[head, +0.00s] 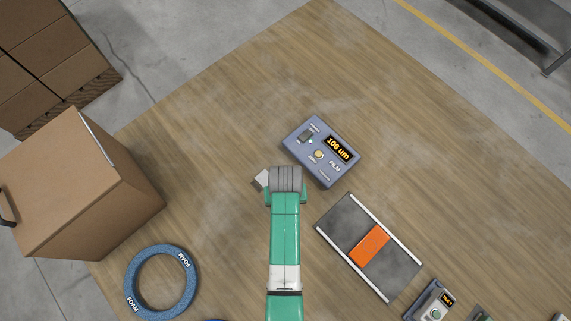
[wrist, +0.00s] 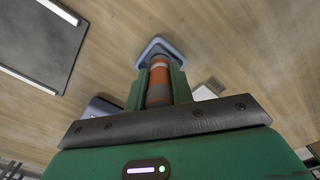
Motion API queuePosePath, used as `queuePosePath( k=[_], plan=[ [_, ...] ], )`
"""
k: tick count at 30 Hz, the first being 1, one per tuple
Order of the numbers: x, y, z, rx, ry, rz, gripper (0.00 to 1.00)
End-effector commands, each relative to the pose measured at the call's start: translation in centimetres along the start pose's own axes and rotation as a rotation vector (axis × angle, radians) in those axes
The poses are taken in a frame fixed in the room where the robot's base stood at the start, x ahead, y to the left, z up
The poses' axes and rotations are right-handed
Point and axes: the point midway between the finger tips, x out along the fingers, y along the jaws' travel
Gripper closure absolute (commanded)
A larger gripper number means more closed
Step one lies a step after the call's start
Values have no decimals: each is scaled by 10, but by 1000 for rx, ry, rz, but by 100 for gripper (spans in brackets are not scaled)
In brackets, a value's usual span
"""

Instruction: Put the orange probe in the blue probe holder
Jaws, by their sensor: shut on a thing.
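My gripper (wrist: 160,82) is shut on the orange probe (wrist: 159,80), a cylinder with orange and grey bands, held between the green fingers. A blue, rounded piece (wrist: 158,43), which looks like the probe holder, shows just beyond the fingertips in the wrist view. The fingers and probe overlap it, and I cannot tell whether the probe touches or enters it. In the head view my arm's end (head: 285,180) hides the probe, and the holder cannot be made out there.
A blue-grey film gauge (head: 309,161) lies just above and right of my arm's end. A small whitish block (head: 262,180) is at its left. A grey panel (head: 345,220) with an orange strip lies right. A blue foam ring (head: 134,283) and large carton (head: 75,185) are left.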

Motion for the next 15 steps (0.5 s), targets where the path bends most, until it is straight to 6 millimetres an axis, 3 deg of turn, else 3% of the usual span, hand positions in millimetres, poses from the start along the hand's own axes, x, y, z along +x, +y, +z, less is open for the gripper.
queuePosePath(
  k=[15],
  plan=[
    [11,0,0,0,1,0,100]
  ],
)
